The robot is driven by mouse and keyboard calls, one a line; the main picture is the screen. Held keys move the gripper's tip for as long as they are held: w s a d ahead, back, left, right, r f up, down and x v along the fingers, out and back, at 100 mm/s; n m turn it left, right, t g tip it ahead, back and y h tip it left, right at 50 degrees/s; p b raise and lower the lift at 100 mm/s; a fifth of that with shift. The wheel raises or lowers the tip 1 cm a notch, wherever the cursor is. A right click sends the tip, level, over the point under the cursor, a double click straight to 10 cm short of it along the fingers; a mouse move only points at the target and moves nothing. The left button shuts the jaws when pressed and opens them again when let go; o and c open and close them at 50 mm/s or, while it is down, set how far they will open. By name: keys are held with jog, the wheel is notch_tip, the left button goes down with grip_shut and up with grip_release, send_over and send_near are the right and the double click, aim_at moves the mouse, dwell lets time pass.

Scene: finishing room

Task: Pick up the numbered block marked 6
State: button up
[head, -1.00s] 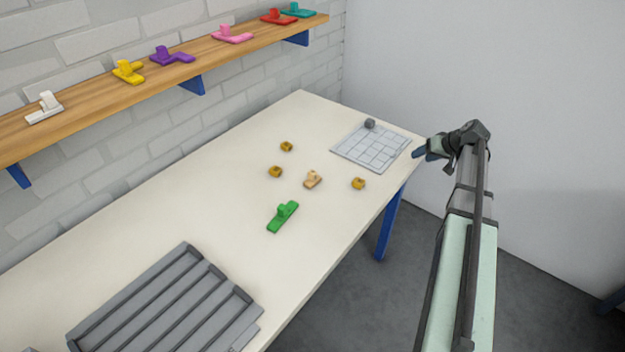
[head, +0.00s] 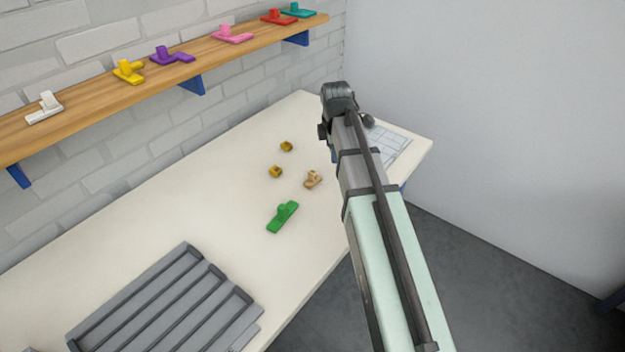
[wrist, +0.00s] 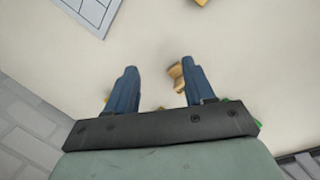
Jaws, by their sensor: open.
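Two small gold-brown blocks (head: 286,146) and (head: 275,171) sit on the table in the head view; no number is readable, so I cannot tell which is marked 6. A third gold block is hidden behind my arm there. In the wrist view my gripper (wrist: 158,66) is open and empty above the table, its blue fingers spread. A tan wooden piece (head: 313,179) shows beside the right finger in the wrist view (wrist: 176,74). A gold block (wrist: 201,2) is cut by the top edge. In the head view my fingers are mostly hidden behind the wrist.
A green piece (head: 282,217) lies on the pale table (head: 180,225). A grey ribbed tray (head: 165,300) is at the front. A gridded panel (head: 395,148) is partly behind my arm. Colored pieces stand on the wall shelf (head: 215,52).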

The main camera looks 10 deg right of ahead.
aim_at(312, 171)
jog(key=s+a+r+n+h, duration=0.1)
jog(key=s+a+r+n, duration=0.15)
jog(key=a+n, duration=0.2)
jog(key=s+a+r+n+h, duration=0.2)
jog(key=a+r+n, duration=0.1)
jog(key=a, duration=0.3)
jog(key=shift+x, duration=7.05)
jog(key=shift+a, duration=0.15)
jog(key=shift+c, duration=0.4)
grip_shut()
